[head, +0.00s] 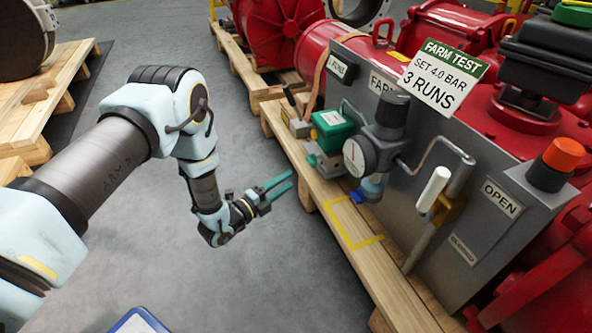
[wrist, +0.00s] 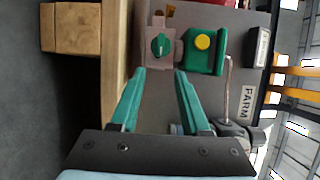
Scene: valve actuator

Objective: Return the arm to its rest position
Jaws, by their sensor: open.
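My gripper (head: 279,186) has green fingers and is open and empty. In the head view it hangs over the grey floor, left of the wooden pallet (head: 293,152) and apart from it, pointing right toward the grey valve panel (head: 440,140). My arm reaches in from the left and bends down at the elbow. In the wrist view the gripper (wrist: 160,95) shows both fingers spread, with the panel behind them. A green knob (wrist: 161,44) and a green box with a yellow button (wrist: 203,41) lie beyond the fingertips.
The panel carries a pressure gauge (head: 355,157), a white-handled lever (head: 434,188) and an orange button (head: 563,154). A sign (head: 440,76) reads "FARM TEST, SET 4.0 BAR, 3 RUNS". Red actuators stand behind. Another pallet (head: 40,110) is at the left. Floor between the pallets is clear.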

